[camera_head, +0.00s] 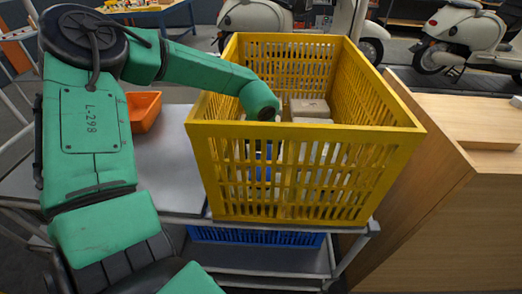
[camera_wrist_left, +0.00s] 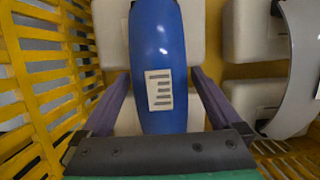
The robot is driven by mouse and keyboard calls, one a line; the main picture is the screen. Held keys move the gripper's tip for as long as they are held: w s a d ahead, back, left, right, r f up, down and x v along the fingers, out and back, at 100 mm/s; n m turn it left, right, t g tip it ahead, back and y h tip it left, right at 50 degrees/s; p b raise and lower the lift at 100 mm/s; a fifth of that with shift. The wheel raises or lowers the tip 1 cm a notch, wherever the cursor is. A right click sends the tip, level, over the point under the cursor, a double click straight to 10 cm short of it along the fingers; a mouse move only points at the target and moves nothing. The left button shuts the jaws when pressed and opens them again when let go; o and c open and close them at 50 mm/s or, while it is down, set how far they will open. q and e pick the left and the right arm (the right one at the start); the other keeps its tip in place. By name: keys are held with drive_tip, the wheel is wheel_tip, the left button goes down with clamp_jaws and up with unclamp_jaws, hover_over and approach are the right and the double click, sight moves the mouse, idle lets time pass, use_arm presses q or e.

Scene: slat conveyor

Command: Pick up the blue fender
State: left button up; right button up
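The blue fender (camera_wrist_left: 158,40) is a glossy curved piece with a white printed label, lying in the yellow crate (camera_head: 310,132). In the head view, bits of the fender (camera_head: 262,172) show blue through the crate's front slats. My left arm reaches down into the crate, and its gripper is hidden there. In the left wrist view, my left gripper (camera_wrist_left: 160,76) is open, with one finger on each side of the fender. Narrow gaps seem to show between the fingers and the fender. My right gripper is in neither view.
A white curved part (camera_wrist_left: 300,70) lies to the right on beige blocks (camera_wrist_left: 250,30) in the crate. The slatted crate wall (camera_wrist_left: 35,70) is close on the left. An orange bin (camera_head: 145,110) stands left of the crate, a wooden panel (camera_head: 425,150) right.

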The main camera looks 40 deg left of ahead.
use_arm(q)
clamp_jaws()
drive_tip(key=shift+r, duration=0.1)
